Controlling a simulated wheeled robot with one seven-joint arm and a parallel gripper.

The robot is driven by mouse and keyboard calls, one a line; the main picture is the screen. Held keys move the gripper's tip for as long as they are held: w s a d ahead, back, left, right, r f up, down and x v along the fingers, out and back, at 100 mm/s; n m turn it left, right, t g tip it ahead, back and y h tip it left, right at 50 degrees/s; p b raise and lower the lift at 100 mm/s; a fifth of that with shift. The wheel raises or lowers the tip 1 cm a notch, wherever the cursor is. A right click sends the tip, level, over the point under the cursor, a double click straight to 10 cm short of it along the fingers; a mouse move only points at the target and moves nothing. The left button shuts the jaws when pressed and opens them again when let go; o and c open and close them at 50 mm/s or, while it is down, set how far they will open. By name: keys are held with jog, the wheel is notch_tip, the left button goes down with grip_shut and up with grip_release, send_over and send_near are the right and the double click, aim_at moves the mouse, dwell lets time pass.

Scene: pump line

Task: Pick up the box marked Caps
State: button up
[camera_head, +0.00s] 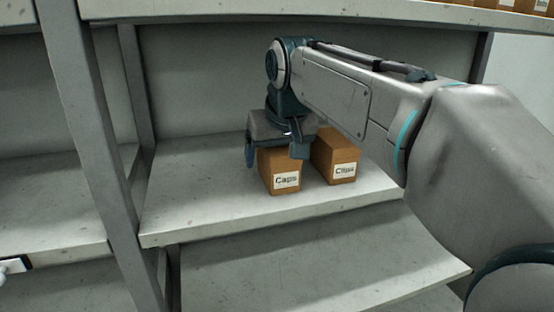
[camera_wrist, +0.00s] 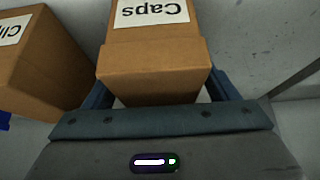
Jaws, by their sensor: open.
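The brown box marked Caps (camera_head: 279,172) stands upright on a grey shelf in the head view, its white label facing out. My gripper (camera_head: 277,154) is above it, pointing down, with a finger at either side of the box. In the wrist view the Caps box (camera_wrist: 154,65) sits between the two blue fingers of my gripper (camera_wrist: 162,88), its label upside down. The jaws are open; I cannot tell whether either finger touches the box. My gripper hides part of the box's top in the head view.
A similar brown box marked Clips (camera_head: 335,158) stands close on the right; it also shows at the left of the wrist view (camera_wrist: 38,65). A grey shelf post (camera_head: 88,120) rises at the left. The shelf (camera_head: 200,200) is bare left of the boxes. Another shelf is overhead.

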jog(key=shift+f, duration=0.25)
dwell(0.4)
jog(key=c, duration=1.2)
